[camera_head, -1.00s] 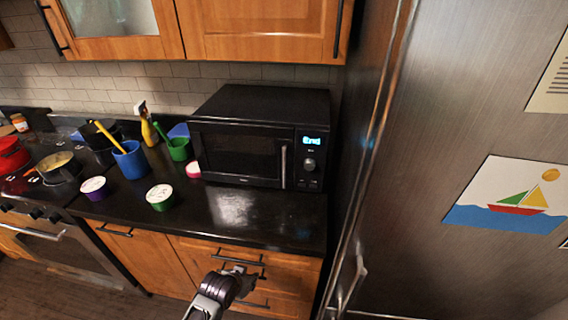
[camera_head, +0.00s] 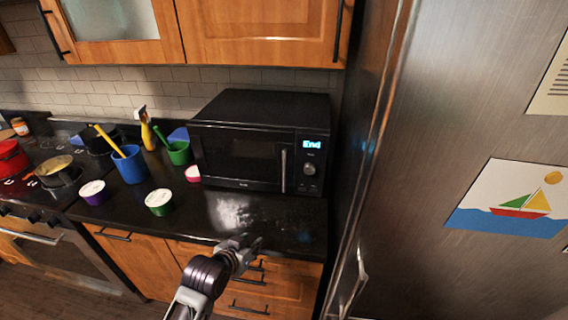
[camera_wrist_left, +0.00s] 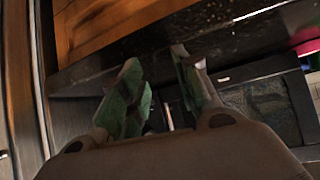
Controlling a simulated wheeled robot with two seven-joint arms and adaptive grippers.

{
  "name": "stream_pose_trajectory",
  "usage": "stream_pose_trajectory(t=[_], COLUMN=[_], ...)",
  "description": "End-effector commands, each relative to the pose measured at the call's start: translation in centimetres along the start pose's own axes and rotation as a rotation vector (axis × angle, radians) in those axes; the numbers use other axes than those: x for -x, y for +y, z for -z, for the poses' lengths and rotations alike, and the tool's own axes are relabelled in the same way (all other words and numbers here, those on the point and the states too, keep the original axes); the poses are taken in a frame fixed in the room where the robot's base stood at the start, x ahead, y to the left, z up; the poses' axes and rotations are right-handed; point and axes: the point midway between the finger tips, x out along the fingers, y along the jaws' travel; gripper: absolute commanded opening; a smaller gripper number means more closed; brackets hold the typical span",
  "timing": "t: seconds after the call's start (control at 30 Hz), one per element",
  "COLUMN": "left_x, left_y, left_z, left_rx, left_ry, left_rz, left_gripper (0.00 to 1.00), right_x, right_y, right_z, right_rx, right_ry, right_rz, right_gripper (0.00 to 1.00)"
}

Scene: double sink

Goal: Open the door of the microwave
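The black microwave (camera_head: 262,108) stands on the dark counter against the tiled wall, its door (camera_head: 240,160) shut. A vertical silver handle (camera_head: 284,170) is on the door's right side, left of the knob and the lit "End" display. My left gripper (camera_head: 250,243) is in front of the counter's front edge, below and short of the handle, not touching the microwave. In the left wrist view the gripper's two fingers (camera_wrist_left: 160,82) are apart with nothing held between them. The microwave front (camera_wrist_left: 262,105) shows beyond them, tilted. My right gripper is not in view.
A tall steel fridge (camera_head: 470,120) stands close on the right. Left of the microwave are a green cup (camera_head: 179,153), a blue cup (camera_head: 131,167) and several small tubs. The counter (camera_head: 270,215) before the microwave is bare. Wooden cabinets (camera_head: 265,30) hang above.

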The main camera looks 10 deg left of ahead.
Motion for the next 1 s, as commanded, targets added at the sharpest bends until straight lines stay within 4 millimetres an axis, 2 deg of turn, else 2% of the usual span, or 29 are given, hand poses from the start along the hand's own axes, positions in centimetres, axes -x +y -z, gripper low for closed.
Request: stream_pose_trajectory(t=[0.17,0.3,0.6,0.8,1.0], left_x=[-0.4,-0.3,1.1,2.1,2.3], left_y=[0.5,0.9,2.1,2.5,2.6], left_z=[3.4,7.0,14.6,17.2,17.7], left_rx=[0.002,0.004,0.005,0.007,0.007], left_ry=[0.123,0.255,0.544,0.654,0.676], left_rz=[-0.005,-0.010,-0.022,-0.028,-0.029], left_gripper=[0.32,0.32,0.32,0.32,0.32], right_x=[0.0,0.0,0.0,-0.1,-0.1], right_y=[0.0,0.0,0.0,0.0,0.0], right_z=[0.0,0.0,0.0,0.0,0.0], right_rx=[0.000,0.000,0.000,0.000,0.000], right_ry=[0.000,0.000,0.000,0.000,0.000], right_rz=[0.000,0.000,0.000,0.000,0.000], right_gripper=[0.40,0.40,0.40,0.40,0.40])
